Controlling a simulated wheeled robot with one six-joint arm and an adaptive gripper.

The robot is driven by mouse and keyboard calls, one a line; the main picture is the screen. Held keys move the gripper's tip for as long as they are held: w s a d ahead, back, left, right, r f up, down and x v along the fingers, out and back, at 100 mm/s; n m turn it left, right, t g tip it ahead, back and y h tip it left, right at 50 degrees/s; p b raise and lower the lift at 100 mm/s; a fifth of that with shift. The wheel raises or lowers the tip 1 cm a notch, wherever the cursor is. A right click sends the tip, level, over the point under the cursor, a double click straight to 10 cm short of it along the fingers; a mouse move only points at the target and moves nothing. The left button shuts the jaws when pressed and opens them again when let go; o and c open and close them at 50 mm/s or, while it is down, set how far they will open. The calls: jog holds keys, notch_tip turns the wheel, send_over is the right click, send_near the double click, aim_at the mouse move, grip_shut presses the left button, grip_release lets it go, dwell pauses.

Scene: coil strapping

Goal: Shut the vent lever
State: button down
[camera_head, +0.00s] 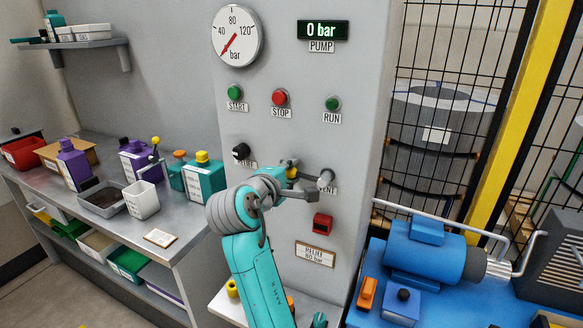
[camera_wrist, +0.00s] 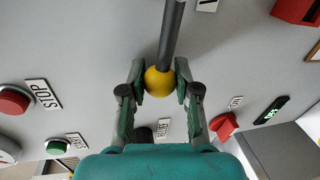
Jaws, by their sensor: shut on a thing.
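The vent lever (camera_wrist: 171,35) is a dark rod with a yellow ball knob (camera_wrist: 158,82) at its end. In the head view the yellow knob (camera_head: 291,173) shows between my fingers, left of the lever's grey pivot (camera_head: 327,178) beside the VENT label. The lever there lies roughly level, pointing left, partly hidden by my gripper. My gripper (camera_head: 285,172) is shut on the knob. In the wrist view my gripper's two fingers (camera_wrist: 160,88) stand on either side of the ball.
A gauge (camera_head: 237,36) and a pump display (camera_head: 323,30) reading 0 bar are above. START, STOP (camera_head: 280,98) and RUN buttons sit below them. A black knob (camera_head: 241,151) is left of my gripper, and a red box (camera_head: 322,223) below. A bench (camera_head: 190,232) with bottles stands left.

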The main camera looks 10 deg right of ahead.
jog(key=shift+f+n, duration=0.3)
jog(key=shift+f, duration=0.1)
jog(key=c, duration=0.8)
grip_release()
jog(key=v, duration=1.2)
jog(key=shift+w+a, duration=0.1)
